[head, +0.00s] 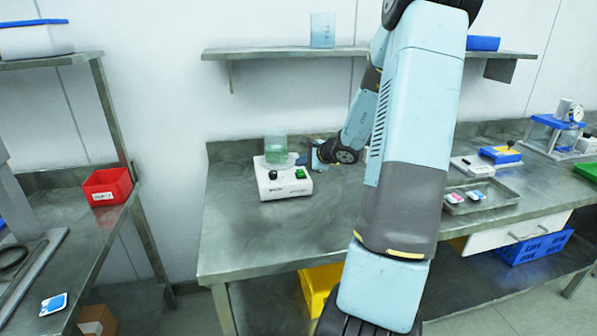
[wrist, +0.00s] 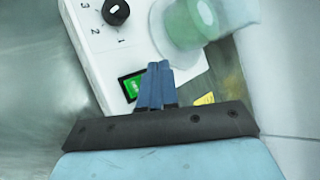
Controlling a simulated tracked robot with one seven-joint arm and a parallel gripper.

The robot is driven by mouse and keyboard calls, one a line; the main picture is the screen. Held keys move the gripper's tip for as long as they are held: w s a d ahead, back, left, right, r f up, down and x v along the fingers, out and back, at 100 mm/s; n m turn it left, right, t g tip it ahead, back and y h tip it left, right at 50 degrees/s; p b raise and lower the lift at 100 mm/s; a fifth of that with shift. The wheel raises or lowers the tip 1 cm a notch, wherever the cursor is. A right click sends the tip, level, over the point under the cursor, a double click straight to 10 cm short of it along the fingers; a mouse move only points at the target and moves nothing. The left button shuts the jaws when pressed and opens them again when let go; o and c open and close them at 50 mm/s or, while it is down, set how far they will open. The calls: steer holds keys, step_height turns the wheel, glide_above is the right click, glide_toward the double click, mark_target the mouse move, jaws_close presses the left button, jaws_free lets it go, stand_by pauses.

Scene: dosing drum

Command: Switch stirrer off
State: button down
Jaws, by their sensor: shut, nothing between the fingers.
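The stirrer (head: 284,186) is a white box on the steel bench, with a black knob (head: 273,175) and a green switch (head: 300,174) on its front. A beaker with green liquid (head: 276,149) stands on top of it. In the wrist view the knob (wrist: 116,11) shows with numbers around it, and the green rocker switch (wrist: 133,86) is lit, partly covered by my fingers. My gripper (wrist: 154,68) is shut and empty, its blue fingertips beside the switch and over the stirrer's edge. I cannot tell whether they touch it. In the head view the gripper (head: 303,159) is at the stirrer's right side.
A steel tray (head: 452,206) with small items lies on the bench to the right, near a white device (head: 470,166). A shelf (head: 280,53) with a beaker (head: 322,30) hangs above. A red bin (head: 107,186) stands on the left bench. The bench left of the stirrer is clear.

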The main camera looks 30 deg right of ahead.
steer(key=shift+w+f, duration=0.1)
steer(key=shift+f, duration=0.65)
stand_by(0.8)
steer(key=shift+r, duration=0.1)
steer(key=shift+s+r, duration=0.2)
steer(key=shift+r, duration=0.55)
steer(key=shift+s+a+r, duration=0.1)
steer(key=shift+s+r, duration=0.1)
steer(key=shift+r, duration=0.6)
steer(key=shift+s+a+r, duration=0.1)
steer(key=shift+s+r, duration=0.1)
steer(key=shift+r, duration=0.6)
steer(key=shift+s+r, duration=0.2)
steer(key=shift+r, duration=0.6)
steer(key=shift+a, duration=0.1)
